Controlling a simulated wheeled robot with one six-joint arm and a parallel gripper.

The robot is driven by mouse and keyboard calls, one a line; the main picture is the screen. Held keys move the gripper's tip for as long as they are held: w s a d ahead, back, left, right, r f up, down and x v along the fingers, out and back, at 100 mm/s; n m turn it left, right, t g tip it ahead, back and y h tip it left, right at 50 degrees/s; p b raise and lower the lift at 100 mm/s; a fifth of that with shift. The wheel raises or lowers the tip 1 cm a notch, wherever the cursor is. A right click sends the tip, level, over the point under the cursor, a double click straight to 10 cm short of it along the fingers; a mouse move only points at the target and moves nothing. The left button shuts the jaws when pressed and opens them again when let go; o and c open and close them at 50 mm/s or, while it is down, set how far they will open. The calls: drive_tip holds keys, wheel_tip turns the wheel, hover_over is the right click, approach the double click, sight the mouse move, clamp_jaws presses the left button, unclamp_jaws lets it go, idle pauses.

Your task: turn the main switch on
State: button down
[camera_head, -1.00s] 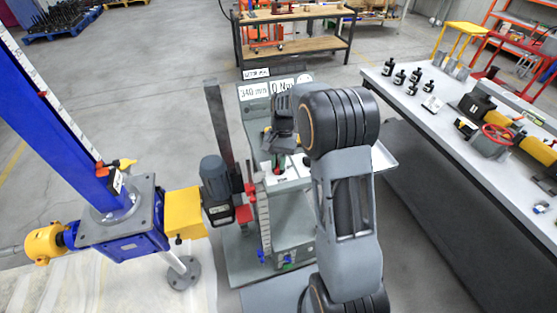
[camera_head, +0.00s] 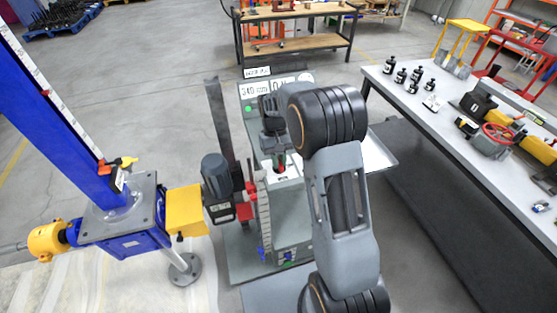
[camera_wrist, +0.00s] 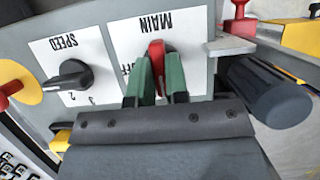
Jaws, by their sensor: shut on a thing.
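The main switch is a red handle (camera_wrist: 157,56) on a white plate (camera_wrist: 187,30) marked MAIN, upside down in the wrist view. The handle sits between the two green fingers of my gripper (camera_wrist: 158,78), which is shut on it. It runs nearly upright in the picture, slightly tilted. In the head view my gripper (camera_head: 280,160) is down at the grey control stand (camera_head: 253,128), and the switch is hard to make out.
A black SPEED knob (camera_wrist: 73,80) is left of the switch. A dark cylinder (camera_wrist: 265,90) stands close on the right. A green lamp (camera_head: 248,108) shows on the stand. A blue screw jack (camera_head: 125,225) stands left and a workbench (camera_head: 420,115) right.

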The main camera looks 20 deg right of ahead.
idle(0.4)
drive_tip(key=c, duration=1.1)
unclamp_jaws()
drive_tip(key=b+v, duration=0.1)
drive_tip(key=v, duration=1.3)
drive_tip(key=shift+f, duration=0.1)
